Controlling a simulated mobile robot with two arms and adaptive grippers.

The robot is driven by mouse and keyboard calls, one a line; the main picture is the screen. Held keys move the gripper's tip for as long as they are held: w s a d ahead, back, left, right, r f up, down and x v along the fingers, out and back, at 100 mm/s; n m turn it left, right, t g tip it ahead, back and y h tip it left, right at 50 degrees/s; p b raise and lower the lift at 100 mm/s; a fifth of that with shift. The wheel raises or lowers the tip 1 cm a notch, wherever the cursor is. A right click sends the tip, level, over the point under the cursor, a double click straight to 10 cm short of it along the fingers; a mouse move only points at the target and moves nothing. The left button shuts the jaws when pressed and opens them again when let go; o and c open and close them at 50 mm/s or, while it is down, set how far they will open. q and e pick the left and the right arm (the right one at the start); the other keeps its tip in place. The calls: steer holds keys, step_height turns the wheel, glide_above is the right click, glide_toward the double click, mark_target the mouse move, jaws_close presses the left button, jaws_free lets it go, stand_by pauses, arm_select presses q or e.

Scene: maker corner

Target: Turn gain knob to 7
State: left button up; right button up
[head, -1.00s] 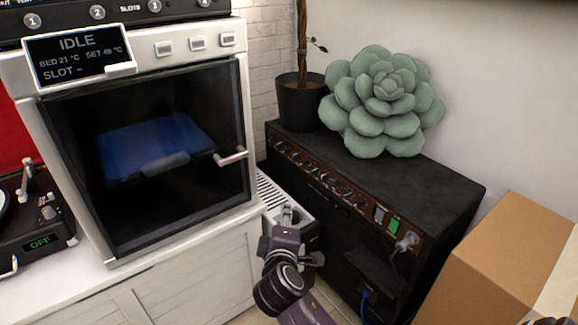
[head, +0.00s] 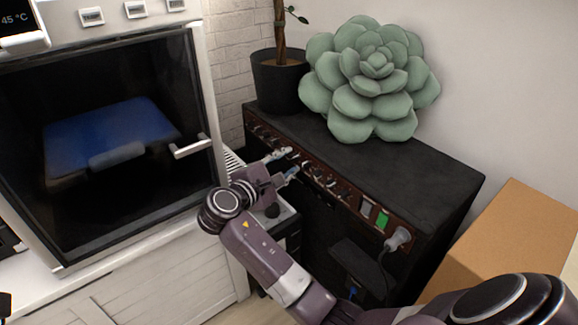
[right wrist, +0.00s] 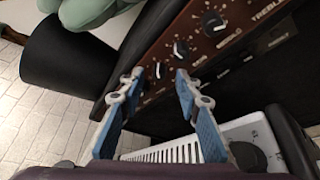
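The black amplifier (head: 425,180) stands against the wall with a brown control panel (head: 340,190) along its upper front edge. A row of dark knobs with white pointers runs along the panel. My right gripper (head: 288,161) is at the panel's left part, its two blue-grey fingers apart. In the right wrist view, one small knob (right wrist: 157,70) shows between the fingertips (right wrist: 156,76), with no clear contact. Another knob (right wrist: 180,48) is just beyond the right fingertip, and a larger knob (right wrist: 213,23) is further up. I can read "TREBLE" but not which knob is gain.
A green succulent-shaped cushion (head: 370,85) and a dark plant pot (head: 278,80) sit on the amplifier. A white oven-like machine (head: 212,120) is close on the left. A cardboard box (head: 510,235) stands at right. A plug (head: 398,238) sits in the panel.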

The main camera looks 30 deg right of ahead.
steer(key=shift+w+d+f, duration=0.15)
steer(key=shift+w+d, duration=0.15)
steer(key=shift+d, duration=0.25)
jaws_close()
steer(key=shift+s+m+t+p, duration=0.1)
steer(key=shift+m+t+p, duration=0.3)
steer(key=shift+p, duration=0.35)
steer(key=shift+f+m+t+h, duration=0.15)
steer(key=shift+m+t+h, duration=0.15)
steer(key=shift+m, duration=0.6)
jaws_free()
